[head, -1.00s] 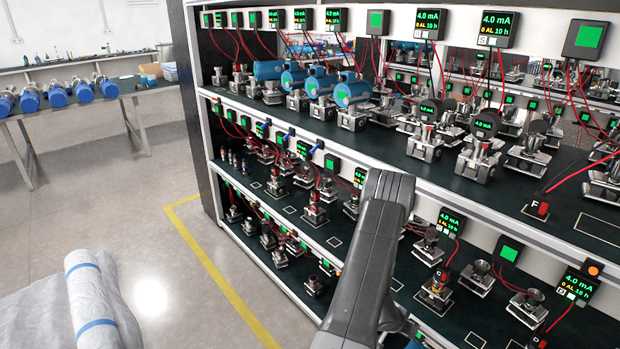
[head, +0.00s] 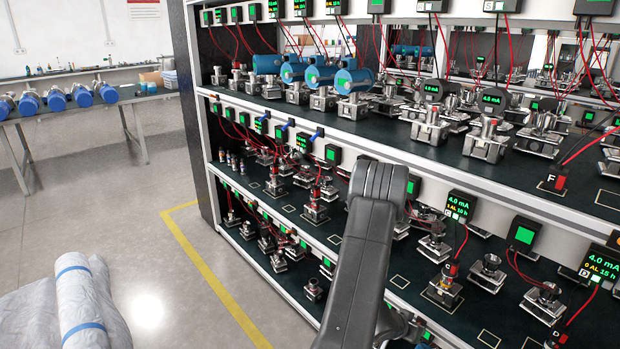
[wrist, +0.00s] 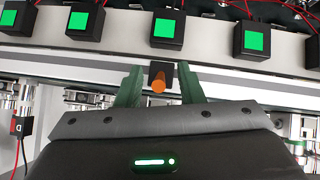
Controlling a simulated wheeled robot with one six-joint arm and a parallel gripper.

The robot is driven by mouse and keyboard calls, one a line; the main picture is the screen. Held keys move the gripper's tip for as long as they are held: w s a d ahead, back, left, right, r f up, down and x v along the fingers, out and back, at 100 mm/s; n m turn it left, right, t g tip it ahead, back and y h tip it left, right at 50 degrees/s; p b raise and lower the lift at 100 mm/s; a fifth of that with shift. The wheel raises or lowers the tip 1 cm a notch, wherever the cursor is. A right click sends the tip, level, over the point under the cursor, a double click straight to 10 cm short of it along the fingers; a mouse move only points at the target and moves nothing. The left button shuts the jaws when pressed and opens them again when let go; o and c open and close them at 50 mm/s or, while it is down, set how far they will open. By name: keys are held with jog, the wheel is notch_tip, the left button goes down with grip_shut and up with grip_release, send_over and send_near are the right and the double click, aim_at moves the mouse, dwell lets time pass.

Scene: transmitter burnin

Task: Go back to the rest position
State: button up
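My gripper (wrist: 160,68) shows in the wrist view with two green fingers spread apart. It is open and holds nothing that I can see. An orange round button on a small black box (wrist: 159,73) appears between the fingers in the picture, with a gap on each side. How far it is from the fingertips I cannot tell. In the head view my grey arm rises in front of the rack, and my gripper is hidden there.
A multi-level rack (head: 290,215) with blue transmitters (head: 352,80), metal fixtures, red wires and green-lit displays (head: 460,205) stands close to my arm. A table (head: 130,97) with blue devices is at the left. Wrapped material (head: 85,300) lies at lower left. Floor between is clear.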

jog(key=shift+a+f+t+h+b, duration=0.15)
jog(key=shift+f+t+h+b, duration=0.55)
jog(key=shift+b, duration=2.7)
jog(key=shift+s+h+b, duration=0.1)
jog(key=shift+h+b, duration=0.3)
jog(key=shift+b, duration=0.4)
jog(key=shift+s+r, duration=0.1)
